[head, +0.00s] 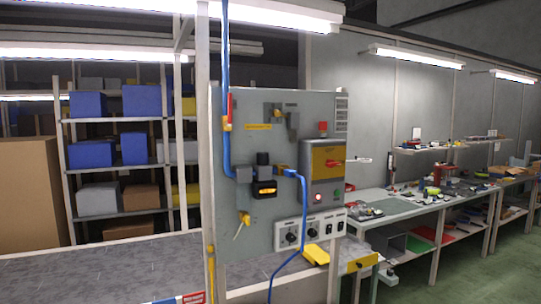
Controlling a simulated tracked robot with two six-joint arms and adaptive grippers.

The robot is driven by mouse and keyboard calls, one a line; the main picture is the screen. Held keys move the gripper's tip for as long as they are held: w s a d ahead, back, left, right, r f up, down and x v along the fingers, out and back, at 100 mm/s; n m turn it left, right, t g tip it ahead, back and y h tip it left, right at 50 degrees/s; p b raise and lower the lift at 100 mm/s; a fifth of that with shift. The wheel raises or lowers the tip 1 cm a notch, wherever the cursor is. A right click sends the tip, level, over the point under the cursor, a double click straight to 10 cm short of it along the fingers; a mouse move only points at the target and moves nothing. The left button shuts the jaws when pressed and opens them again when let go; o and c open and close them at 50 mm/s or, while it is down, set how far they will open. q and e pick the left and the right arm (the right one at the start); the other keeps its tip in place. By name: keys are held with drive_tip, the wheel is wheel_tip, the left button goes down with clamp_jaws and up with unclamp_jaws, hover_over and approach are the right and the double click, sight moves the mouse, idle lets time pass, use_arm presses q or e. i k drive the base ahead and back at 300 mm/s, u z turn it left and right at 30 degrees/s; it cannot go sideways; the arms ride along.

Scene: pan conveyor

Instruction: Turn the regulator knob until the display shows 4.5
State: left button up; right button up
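A grey panel (240,115) stands upright near the middle of the head view. On it is a dark unit with a small lit orange display (265,189); its digits are too small to read. A black knob-like cap (263,158) sits directly above the display and looks like the regulator knob. A blue hose (294,205) joins the unit's right side and hangs down. Neither of my grippers shows in the view.
A red switch on a yellow plate (327,162) and a lower row of dials (291,237) share the panel. A pale post (203,130) stands at its left edge. Shelves with blue boxes (91,154) are left; a cluttered workbench (402,207) is right. Green floor (500,270) is clear.

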sight(263, 158)
drive_tip(key=i, duration=0.85)
drive_tip(key=u, duration=0.05)
